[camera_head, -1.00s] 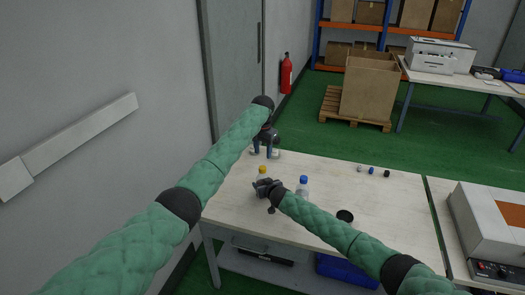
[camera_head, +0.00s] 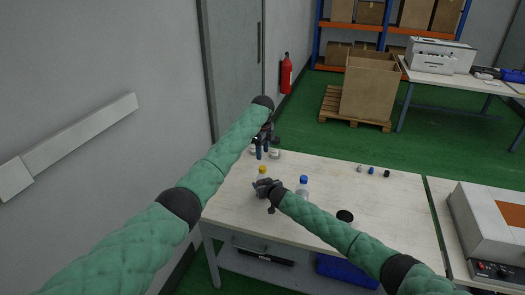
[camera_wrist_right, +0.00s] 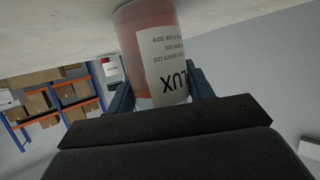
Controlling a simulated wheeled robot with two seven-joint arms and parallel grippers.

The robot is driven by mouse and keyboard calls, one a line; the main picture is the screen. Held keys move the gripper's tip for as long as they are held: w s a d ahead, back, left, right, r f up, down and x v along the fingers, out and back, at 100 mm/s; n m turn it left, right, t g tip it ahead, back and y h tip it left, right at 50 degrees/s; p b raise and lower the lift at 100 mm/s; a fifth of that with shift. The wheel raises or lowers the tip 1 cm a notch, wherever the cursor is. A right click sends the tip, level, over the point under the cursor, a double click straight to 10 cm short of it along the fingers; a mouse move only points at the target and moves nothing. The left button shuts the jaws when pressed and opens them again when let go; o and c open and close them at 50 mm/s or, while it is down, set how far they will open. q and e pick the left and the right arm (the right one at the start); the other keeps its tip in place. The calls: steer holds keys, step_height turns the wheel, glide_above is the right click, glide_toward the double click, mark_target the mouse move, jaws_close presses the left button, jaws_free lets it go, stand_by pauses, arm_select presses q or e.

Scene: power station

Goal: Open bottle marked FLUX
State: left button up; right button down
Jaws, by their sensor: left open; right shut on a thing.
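The bottle marked FLUX has an orange body and a white label, read upside down in the right wrist view (camera_wrist_right: 168,60). In the head view its yellow cap (camera_head: 262,169) shows just above my right gripper (camera_head: 264,186), which is shut around the bottle. The gripper hides most of the lower body. The bottle looks upright on the table. My left gripper (camera_head: 262,152) is open, pointing down near the table's far left edge, beyond and above the yellow cap. Its fingertips look small and partly overlap there.
Small bottles with dark caps (camera_head: 275,153) stand beside my left gripper at the table's far edge. A blue-capped bottle (camera_head: 302,186) stands right of my right gripper. A black round thing (camera_head: 345,216) and several small caps (camera_head: 372,171) lie on the table (camera_head: 395,205). Its right half is mostly clear.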

mark_target(262, 167)
arm_select(q)
steer(key=m, duration=0.5)
steer(key=shift+m, duration=0.3)
steer(key=m, duration=0.5)
steer(key=shift+f+m, duration=0.1)
steer(key=shift+m, duration=0.3)
steer(key=shift+f, duration=3.95)
steer(key=shift+c, duration=0.5)
